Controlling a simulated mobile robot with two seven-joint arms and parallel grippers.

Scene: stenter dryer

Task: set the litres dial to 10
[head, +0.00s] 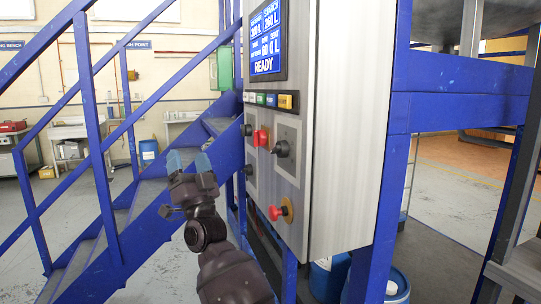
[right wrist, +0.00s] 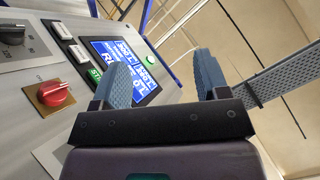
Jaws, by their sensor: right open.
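The grey control panel (head: 292,95) carries several knobs. A black knob (head: 281,148) sits on a square plate at the right, and a red knob (head: 261,137) is left of it. Two smaller black knobs are at the left edge, one upper (head: 247,130) and one lower (head: 248,171). I cannot read which is the litres dial. The blue screen (head: 265,38) shows litre figures and READY. My right gripper (head: 188,160) is open and empty, left of the panel and apart from the knobs. The right wrist view shows its parted fingers (right wrist: 163,75), a red knob (right wrist: 52,93) and a black knob (right wrist: 12,36). My left gripper is out of view.
A red mushroom button (head: 275,213) on a yellow plate sticks out low on the panel. A row of coloured buttons (head: 270,100) lies under the screen. Blue stairs and railings (head: 93,130) stand at the left. Blue drums (head: 328,278) stand beneath the panel.

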